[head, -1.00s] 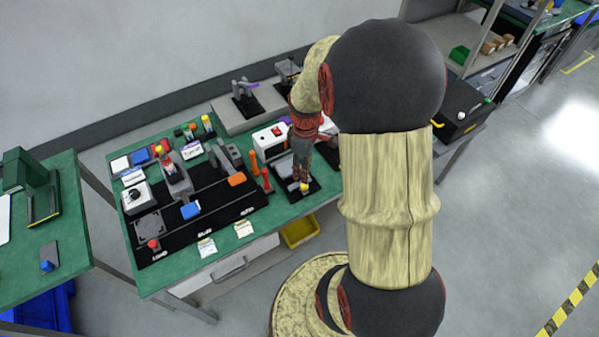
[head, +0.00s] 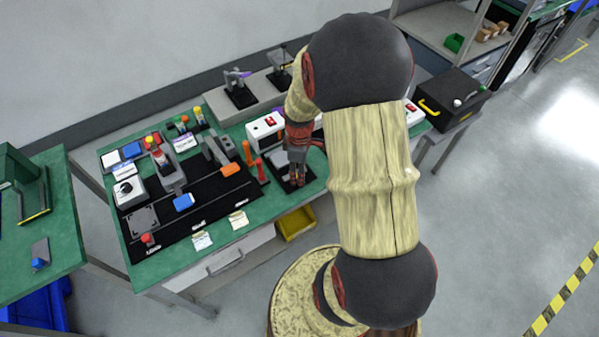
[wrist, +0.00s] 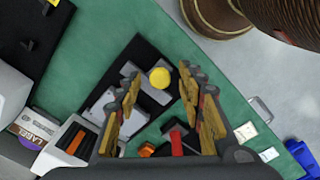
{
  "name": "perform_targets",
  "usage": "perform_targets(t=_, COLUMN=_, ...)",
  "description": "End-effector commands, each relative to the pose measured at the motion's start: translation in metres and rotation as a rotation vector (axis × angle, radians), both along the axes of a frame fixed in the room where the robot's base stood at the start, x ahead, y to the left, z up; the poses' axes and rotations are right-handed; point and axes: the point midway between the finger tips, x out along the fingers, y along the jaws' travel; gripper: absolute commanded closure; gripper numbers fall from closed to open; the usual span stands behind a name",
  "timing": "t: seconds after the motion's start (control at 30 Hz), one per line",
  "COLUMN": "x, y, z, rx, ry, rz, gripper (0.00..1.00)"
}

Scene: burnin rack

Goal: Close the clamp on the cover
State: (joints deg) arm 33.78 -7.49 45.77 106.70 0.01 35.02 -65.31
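My gripper (head: 296,176) points down over a small black base plate (head: 279,176) at the front right of the green bench. In the wrist view my gripper (wrist: 160,80) is open, its two padded fingers apart with nothing gripped. A round yellow knob (wrist: 159,77) shows between the fingertips, beside a light grey block (wrist: 153,97) on the black plate. I take these for the clamp and cover. Contact between fingers and knob cannot be told. In the head view my gripper hides the knob, and the clamp's position is unclear.
Upright orange (head: 248,153) and red (head: 262,170) handles stand just left of my gripper. A black mat with several fixtures (head: 205,200) fills the left. A yellow bin (head: 295,223) is below the bench edge.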

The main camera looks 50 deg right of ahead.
Motion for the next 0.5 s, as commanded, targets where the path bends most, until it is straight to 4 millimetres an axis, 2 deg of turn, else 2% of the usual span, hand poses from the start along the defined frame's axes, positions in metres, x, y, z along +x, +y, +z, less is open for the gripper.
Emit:
perform_targets(t=0.1, x=0.0, y=0.0, z=0.0004, rx=0.0, ry=0.0, rz=0.0, gripper=0.61)
perform_targets(t=0.5, x=-0.0001, y=0.0, z=0.0004, rx=0.0, ry=0.0, rz=0.0, gripper=0.84)
